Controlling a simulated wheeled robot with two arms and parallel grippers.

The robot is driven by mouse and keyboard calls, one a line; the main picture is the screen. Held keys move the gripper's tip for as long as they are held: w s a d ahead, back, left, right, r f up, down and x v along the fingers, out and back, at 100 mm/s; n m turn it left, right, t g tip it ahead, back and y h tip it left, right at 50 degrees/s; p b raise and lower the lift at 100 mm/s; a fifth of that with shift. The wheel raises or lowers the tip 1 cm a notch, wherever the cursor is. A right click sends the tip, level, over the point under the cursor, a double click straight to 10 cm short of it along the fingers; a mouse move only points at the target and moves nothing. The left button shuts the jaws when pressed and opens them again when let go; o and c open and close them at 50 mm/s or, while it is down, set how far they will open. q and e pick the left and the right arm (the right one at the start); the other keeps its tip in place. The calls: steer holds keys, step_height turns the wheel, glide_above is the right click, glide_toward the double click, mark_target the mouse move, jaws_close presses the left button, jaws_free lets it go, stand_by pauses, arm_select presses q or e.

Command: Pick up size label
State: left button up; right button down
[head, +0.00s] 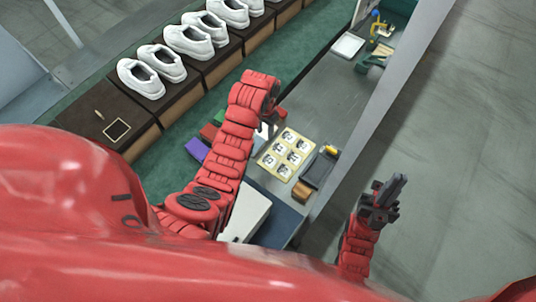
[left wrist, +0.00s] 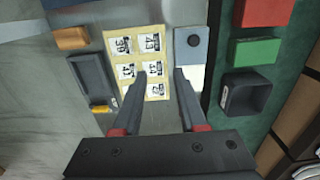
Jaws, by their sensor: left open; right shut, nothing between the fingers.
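The size labels are on a cream sheet (head: 285,154) on the grey bench, each with a dark printed number. The sheet also shows in the left wrist view (left wrist: 136,82), with several labels in two columns. My left gripper (left wrist: 162,74) is open above the sheet's right edge. I see nothing between the fingers. In the head view, the arm partly hides this gripper. My right gripper (head: 398,184) is shut and empty, off to the right over the floor.
Beside the sheet are a dark tray (head: 319,169) and an orange-brown block (head: 302,191). Red (left wrist: 268,12) and green (left wrist: 255,51) boxes and a dark bin (left wrist: 262,96) lie opposite. White shoes (head: 140,79) stand on brown boxes. Bare bench (head: 325,99) lies farther off.

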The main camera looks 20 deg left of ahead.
arm_select(q)
step_height(320, 180, down, 10)
steer(key=b, duration=0.8)
steer(key=shift+f, duration=0.55)
steer(key=f+p, duration=0.3)
steer(key=shift+s+a+f, duration=0.15)
steer(key=shift+s+f, duration=0.1)
steer(key=shift+f, duration=0.75)
jaws_close()
